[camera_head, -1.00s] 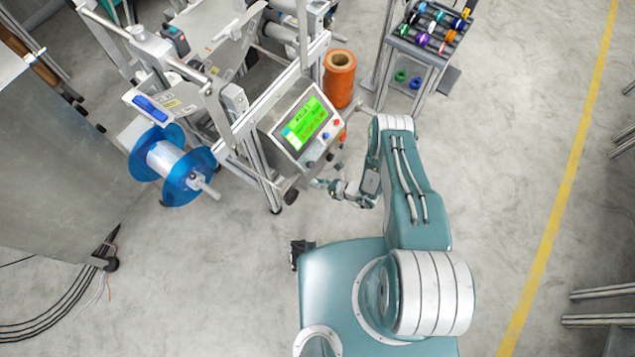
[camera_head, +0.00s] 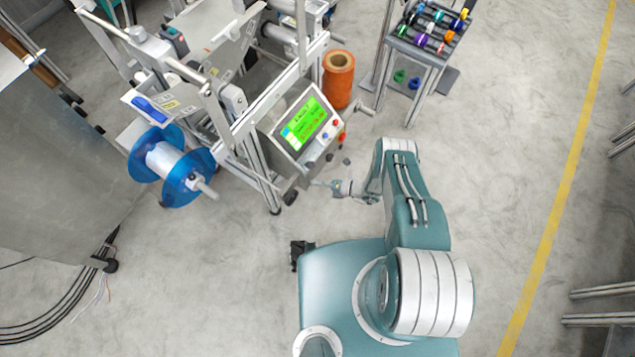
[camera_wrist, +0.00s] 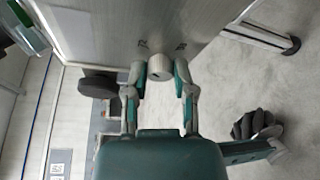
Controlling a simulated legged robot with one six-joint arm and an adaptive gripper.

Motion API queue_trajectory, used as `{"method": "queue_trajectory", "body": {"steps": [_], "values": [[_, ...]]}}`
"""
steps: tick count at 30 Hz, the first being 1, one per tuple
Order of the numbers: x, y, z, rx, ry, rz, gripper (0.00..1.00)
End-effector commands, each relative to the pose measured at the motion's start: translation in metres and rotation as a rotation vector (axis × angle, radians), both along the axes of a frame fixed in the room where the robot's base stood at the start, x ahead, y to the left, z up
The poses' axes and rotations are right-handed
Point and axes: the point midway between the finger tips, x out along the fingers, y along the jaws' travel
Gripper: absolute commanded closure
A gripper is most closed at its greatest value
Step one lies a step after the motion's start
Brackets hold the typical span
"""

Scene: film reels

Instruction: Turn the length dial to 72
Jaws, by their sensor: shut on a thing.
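The length dial is a short silver knob (camera_wrist: 160,68) on the metal face of the machine in the wrist view. Small dark marks, too blurred to read, stand on the face to either side of it. My gripper (camera_wrist: 160,80) has one finger on each side of the dial and is shut on it. In the head view my gripper (camera_head: 318,184) reaches left to the lower part of the control box (camera_head: 275,127); the dial itself cannot be made out there. The box's green screen (camera_head: 304,123) is lit, but its text is too small to read.
A blue spool (camera_head: 172,166) stands left of the box and an orange spool (camera_head: 339,80) behind it. A rack of small coloured reels (camera_head: 433,29) stands at the back right. A dark lobed knob (camera_wrist: 255,125) is right of my gripper.

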Motion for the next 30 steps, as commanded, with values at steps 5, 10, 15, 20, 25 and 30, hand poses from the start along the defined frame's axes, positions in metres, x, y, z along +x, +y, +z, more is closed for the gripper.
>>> {"method": "queue_trajectory", "body": {"steps": [5, 10, 15, 20, 25, 30], "values": [[0.0048, -0.0023, -0.0014, 0.021, 0.035, -0.012, 1.0], [0.0051, -0.0025, -0.0011, 0.033, 0.051, -0.012, 1.0], [0.0051, -0.0026, -0.001, 0.035, 0.052, -0.012, 1.0], [0.0052, -0.0026, -0.001, 0.034, 0.051, -0.012, 1.0], [0.0044, -0.0022, -0.001, 0.035, 0.052, -0.011, 0.32], [0.0028, -0.0015, -0.0009, 0.038, 0.054, -0.007, 0.32]]}}
